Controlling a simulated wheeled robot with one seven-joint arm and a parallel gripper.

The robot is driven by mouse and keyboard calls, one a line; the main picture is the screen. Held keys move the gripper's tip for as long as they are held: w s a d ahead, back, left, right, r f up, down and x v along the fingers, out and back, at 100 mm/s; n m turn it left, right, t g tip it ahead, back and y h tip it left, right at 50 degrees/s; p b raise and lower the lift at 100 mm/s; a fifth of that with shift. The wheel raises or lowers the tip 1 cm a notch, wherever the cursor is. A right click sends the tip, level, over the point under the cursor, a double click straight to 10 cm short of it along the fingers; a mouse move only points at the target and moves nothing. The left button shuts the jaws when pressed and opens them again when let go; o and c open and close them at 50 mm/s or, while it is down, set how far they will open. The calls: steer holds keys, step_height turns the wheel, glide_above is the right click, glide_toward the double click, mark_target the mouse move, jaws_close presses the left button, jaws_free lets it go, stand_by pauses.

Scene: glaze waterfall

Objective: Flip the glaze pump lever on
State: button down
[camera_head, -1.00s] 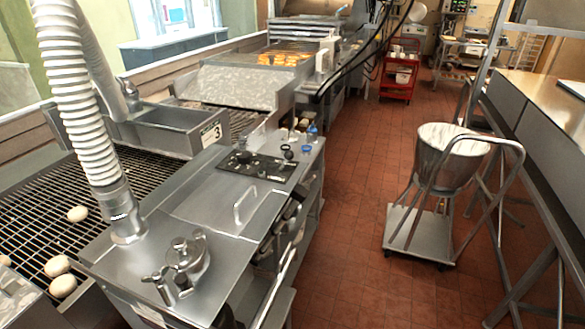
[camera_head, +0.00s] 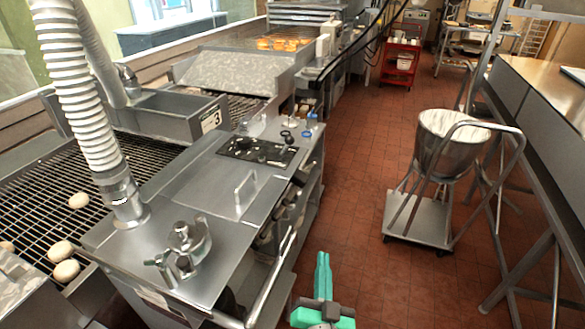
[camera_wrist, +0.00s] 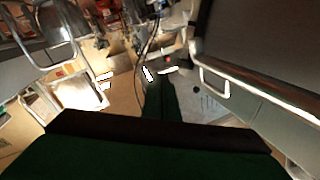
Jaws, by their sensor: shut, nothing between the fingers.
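The steel glaze machine (camera_head: 205,195) stands left of centre in the head view. A black control panel (camera_head: 257,151) with small knobs lies on its top, towards the far end. I cannot tell which part is the pump lever. My gripper (camera_head: 323,258) is green and shows at the bottom of the head view, over the floor to the right of the machine's near end. It is shut and empty, with its fingers together and apart from the machine. In the wrist view the dark fingers (camera_wrist: 161,90) point away, and a grey panel with a loop handle (camera_wrist: 214,82) is to their right.
A steel bowl on a wheeled stand (camera_head: 450,145) is on the right side of the aisle. A red cart (camera_head: 402,62) is farther back. A rail (camera_head: 272,275) runs along the machine's near side. The red tiled floor (camera_head: 350,170) between is clear.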

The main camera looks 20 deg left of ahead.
steer(key=w+a+r+n+y, duration=0.2)
steer(key=w+a+r+y, duration=0.1)
steer(key=r, duration=0.4)
steer(key=w+a+r+n+g+y, duration=0.1)
steer(key=w+a+r+n+y, duration=0.1)
steer(key=r, duration=0.6)
steer(key=shift+w+a+n+y, duration=0.4)
steer(key=shift+w+a, duration=0.2)
steer(key=shift+a, duration=0.25)
steer(key=shift+s+a+r, duration=0.1)
